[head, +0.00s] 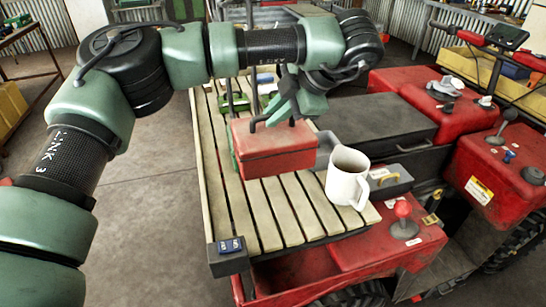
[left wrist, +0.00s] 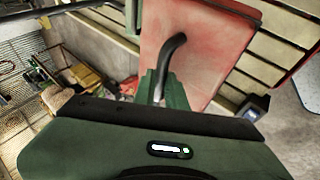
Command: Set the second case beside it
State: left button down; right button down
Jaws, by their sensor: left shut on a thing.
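A red case (head: 272,152) with a dark handle is over the slatted wooden rack (head: 262,215). My left gripper (head: 284,108) is above the case, shut on its handle. In the left wrist view the red case (left wrist: 198,45) fills the upper middle, with its curved dark handle at the gripper's green fingers (left wrist: 160,88). I cannot tell whether the case touches the slats. A green object (head: 236,102) stands behind and left of the red case, mostly hidden. My right gripper is not in view.
A red knob (head: 402,209) rises from the vehicle's red body. The slats in front of the case are clear.

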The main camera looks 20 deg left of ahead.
aim_at(280, 133)
pick_arm(q)
notch_tip(280, 133, down, 6)
jog(key=shift+r, duration=0.2)
jog(key=shift+f+p, duration=0.35)
jog(key=shift+f, duration=0.25)
notch_tip(280, 133, down, 4)
jog(key=shift+f+p, duration=0.2)
jog(key=shift+p, duration=0.25)
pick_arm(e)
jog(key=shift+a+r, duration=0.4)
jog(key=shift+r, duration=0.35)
pick_arm(q)
jog(key=c, duration=1.5)
grip_release()
jog(key=shift+o, duration=0.2)
jog(key=shift+s, duration=0.1)
jog(key=shift+d, duration=0.1)
